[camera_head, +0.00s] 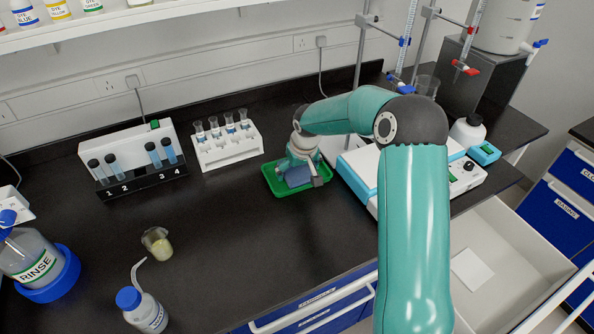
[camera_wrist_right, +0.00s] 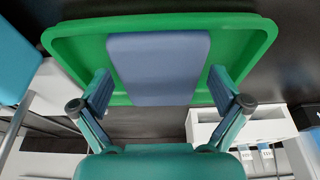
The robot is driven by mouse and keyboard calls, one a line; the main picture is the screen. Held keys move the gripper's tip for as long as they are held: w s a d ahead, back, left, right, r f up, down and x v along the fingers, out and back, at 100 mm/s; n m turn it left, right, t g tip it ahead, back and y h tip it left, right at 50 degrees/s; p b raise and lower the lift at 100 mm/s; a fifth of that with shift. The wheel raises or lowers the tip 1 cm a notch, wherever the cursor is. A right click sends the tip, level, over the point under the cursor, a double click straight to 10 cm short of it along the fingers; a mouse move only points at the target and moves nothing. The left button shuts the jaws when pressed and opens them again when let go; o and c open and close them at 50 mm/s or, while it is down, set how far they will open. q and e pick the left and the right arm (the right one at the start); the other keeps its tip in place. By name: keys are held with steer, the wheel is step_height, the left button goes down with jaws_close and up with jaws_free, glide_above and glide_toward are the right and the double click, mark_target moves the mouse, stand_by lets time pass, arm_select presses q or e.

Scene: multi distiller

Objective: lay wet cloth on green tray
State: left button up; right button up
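The green tray (camera_head: 272,180) sits on the black bench near the middle in the head view; it also fills the upper part of the right wrist view (camera_wrist_right: 78,42). A blue-grey cloth (camera_head: 297,177) lies on the tray, and shows as a flat folded rectangle in the wrist view (camera_wrist_right: 160,65). My right gripper (camera_head: 309,172) is over the tray, close to the cloth. In the wrist view its fingers (camera_wrist_right: 160,91) are wide apart, one on each side of the cloth, with gaps to it. My left gripper is in neither view.
A white and blue device (camera_head: 358,176) is close on the right. An open drawer (camera_head: 510,250) is at the lower right. Bench in front of the tray is clear.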

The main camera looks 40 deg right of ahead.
steer(key=v, duration=1.2)
steer(key=shift+b, duration=0.4)
